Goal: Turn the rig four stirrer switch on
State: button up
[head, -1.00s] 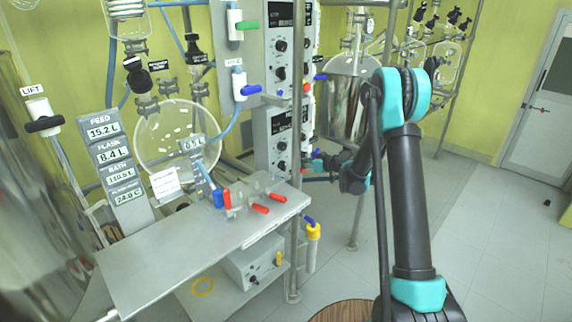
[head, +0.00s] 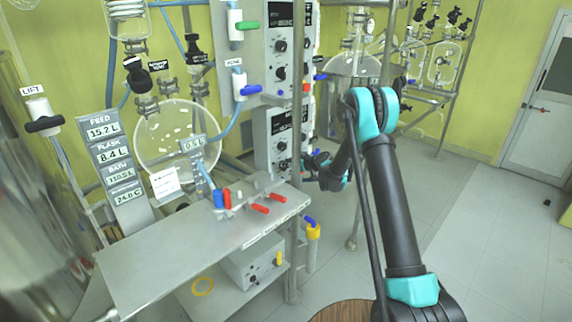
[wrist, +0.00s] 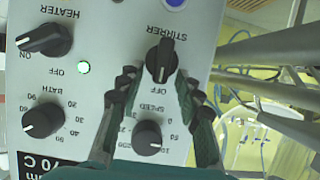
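The stirrer switch (wrist: 162,60) is a black knob with a raised bar, on a pale control panel below the word STIRRER in the wrist view. Its bar stands upright in the picture, lower end towards the OFF mark. My gripper (wrist: 158,82) is open, with its dark fingertips to the left and right of the switch's lower part. Gaps show between fingers and knob; I cannot tell whether the tips reach its depth. In the head view my gripper (head: 308,163) is at the right side of the lower control box (head: 268,128). The rig number is not readable.
A steel post (head: 294,245) and a metal bench (head: 170,255) stand near my arm. Open floor lies at right.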

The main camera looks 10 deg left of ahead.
grip_shut()
jog(key=shift+d, duration=0.1)
jog(key=m+g+y, duration=0.1)
jog(key=m, duration=0.1)
jog(key=w+m+g+y, duration=0.1)
jog(key=m, duration=0.2)
jog(key=d+f+m+g+y, duration=0.1)
jog(key=m+y, duration=0.1)
jog(key=m, duration=0.1)
jog(key=shift+w+f+g, duration=0.1)
jog(key=shift+w+g, duration=0.2)
jog(key=shift+w, duration=0.1)
dwell(0.5)
jog(key=shift+m, duration=0.3)
jog(key=shift+o, duration=0.3)
grip_release()
jog(key=shift+d, duration=0.2)
